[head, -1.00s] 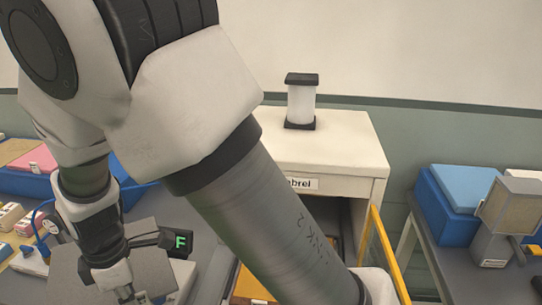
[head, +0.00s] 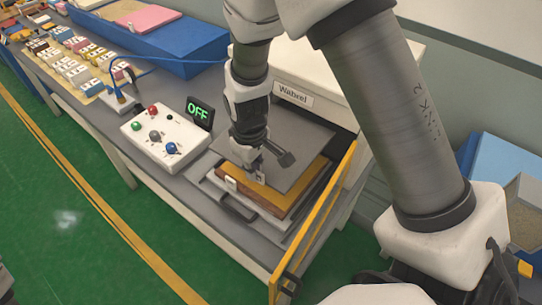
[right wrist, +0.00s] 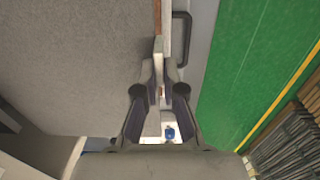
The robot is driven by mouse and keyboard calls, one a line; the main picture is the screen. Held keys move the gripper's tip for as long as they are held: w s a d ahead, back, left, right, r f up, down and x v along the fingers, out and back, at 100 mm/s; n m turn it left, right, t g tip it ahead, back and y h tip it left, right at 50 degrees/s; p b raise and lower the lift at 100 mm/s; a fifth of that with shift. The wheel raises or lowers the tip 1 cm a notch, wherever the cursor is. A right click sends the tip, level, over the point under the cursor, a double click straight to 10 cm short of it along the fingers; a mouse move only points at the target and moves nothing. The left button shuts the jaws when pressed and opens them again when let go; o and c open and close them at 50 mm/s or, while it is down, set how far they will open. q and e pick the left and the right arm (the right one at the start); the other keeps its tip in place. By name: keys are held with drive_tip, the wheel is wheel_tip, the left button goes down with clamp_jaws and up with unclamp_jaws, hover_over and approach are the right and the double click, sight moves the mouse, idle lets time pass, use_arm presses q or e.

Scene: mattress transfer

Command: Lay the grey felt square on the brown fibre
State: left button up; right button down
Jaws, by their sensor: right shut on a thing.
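The grey felt square (head: 291,150) is a thin flat sheet in my right gripper (head: 256,176), which is shut on its near edge. In the right wrist view the felt (right wrist: 70,65) fills the left side, and the fingers (right wrist: 159,85) close at its edge. The felt is over the stack on the pulled-out press tray. The brown fibre (head: 261,191) shows as a strip along the near side of the stack, under the felt; most of it is hidden. I cannot tell whether felt and fibre touch.
The tray has a black handle (head: 238,208). A yellow guard frame (head: 318,222) stands open to its right. The white press (head: 300,68) is behind. A control box (head: 166,133) and an OFF display (head: 199,113) are to the left. Blue bins (head: 180,45) stand farther back.

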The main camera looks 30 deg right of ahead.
sight(256, 200)
wheel_tip(256, 200, down, 10)
drive_tip(key=shift+r, duration=0.1)
drive_tip(key=c, duration=1.3)
unclamp_jaws()
drive_tip(key=shift+r+p, duration=0.2)
drive_tip(key=shift+p, duration=0.15)
wheel_tip(256, 200, up, 11)
drive_tip(key=shift+s+a+r+b, duration=0.1)
drive_tip(key=shift+s+r+b, duration=0.1)
drive_tip(key=shift+b, duration=0.85)
drive_tip(key=shift+r, duration=0.2)
drive_tip(key=shift+w, duration=0.1)
